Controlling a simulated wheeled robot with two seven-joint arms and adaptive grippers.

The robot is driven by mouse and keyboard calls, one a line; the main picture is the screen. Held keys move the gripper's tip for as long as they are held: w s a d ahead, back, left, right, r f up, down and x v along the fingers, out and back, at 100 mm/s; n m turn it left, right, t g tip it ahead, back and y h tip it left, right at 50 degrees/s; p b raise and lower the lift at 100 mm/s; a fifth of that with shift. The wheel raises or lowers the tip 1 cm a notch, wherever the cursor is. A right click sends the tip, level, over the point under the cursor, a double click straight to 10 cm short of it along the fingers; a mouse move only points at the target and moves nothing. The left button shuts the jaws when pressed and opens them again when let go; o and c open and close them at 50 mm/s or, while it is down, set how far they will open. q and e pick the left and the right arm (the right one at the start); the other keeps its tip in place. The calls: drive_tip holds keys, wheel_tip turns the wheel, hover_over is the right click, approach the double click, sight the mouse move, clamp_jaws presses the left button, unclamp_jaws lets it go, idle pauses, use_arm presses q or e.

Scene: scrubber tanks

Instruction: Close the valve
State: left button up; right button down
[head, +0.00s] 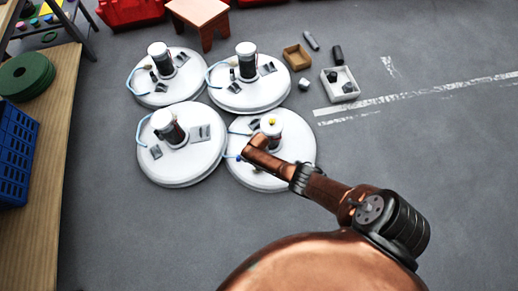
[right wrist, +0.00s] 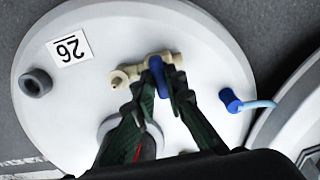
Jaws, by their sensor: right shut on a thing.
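The valve (right wrist: 132,73) is a beige fitting with a blue handle (right wrist: 157,72) on a round white tank lid (right wrist: 85,95) in the right wrist view. My right gripper (right wrist: 160,84) has its dark green fingers on both sides of the blue handle, shut on it. The fingers partly cover the valve. In the head view, my copper right arm reaches over the front right tank (head: 290,165) and hides the valve and most of the gripper. My left gripper is in neither view.
Three similar tanks (head: 180,165) stand close by. A grey-white box (head: 341,93) and a stool (head: 199,13) stand behind. Floor is clear at right.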

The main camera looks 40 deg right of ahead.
drive_tip(key=shift+w, duration=0.1)
idle(0.4)
drive_tip(key=c, duration=2)
unclamp_jaws()
drive_tip(key=shift+o, duration=0.2)
drive_tip(key=shift+r, duration=0.1)
wheel_tip(320, 180, up, 12)
